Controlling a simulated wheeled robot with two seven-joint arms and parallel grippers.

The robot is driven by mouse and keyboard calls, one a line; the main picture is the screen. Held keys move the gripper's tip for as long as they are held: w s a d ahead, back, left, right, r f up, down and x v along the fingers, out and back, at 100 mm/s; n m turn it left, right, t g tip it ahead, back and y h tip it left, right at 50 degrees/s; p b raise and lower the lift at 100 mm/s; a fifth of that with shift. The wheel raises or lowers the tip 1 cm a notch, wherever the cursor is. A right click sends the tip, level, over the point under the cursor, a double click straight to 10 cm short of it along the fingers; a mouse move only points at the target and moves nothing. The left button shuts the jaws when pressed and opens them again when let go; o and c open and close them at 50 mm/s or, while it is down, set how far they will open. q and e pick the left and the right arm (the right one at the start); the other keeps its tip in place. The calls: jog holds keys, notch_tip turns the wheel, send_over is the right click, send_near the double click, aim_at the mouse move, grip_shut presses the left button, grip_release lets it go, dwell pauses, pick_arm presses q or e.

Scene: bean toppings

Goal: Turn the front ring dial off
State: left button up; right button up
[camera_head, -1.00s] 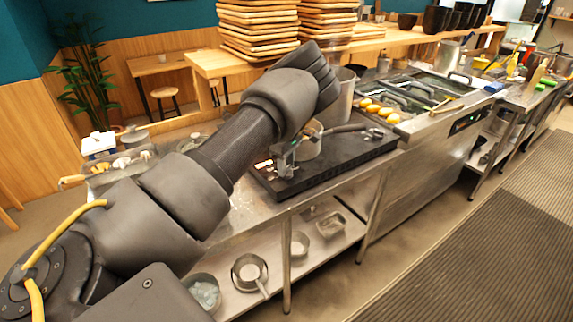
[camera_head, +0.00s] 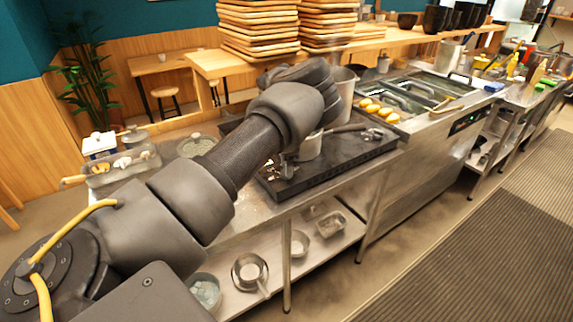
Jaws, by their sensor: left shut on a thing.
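The black cooktop (camera_head: 335,165) lies on the steel counter. My right gripper is not in view.
A tall metal pot (camera_head: 346,92) stands behind the cooktop. Fryer baskets with yellow food (camera_head: 380,109) are to the right. Wooden trays (camera_head: 258,30) are stacked at the back. Containers (camera_head: 125,162) stand left of my arm. Pans (camera_head: 250,270) sit on the lower shelf.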

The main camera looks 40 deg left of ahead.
pick_arm(q)
jog(key=n, duration=0.3)
jog(key=shift+n, duration=0.3)
jog(key=n, duration=0.4)
jog(key=shift+r+n, duration=0.1)
jog(key=shift+n, duration=0.2)
jog(key=n, duration=0.8)
jog(key=shift+a+n, duration=0.1)
jog(key=shift+n, duration=0.4)
jog(key=o, duration=1)
notch_tip(320, 180, up, 11)
jog(key=b, duration=0.1)
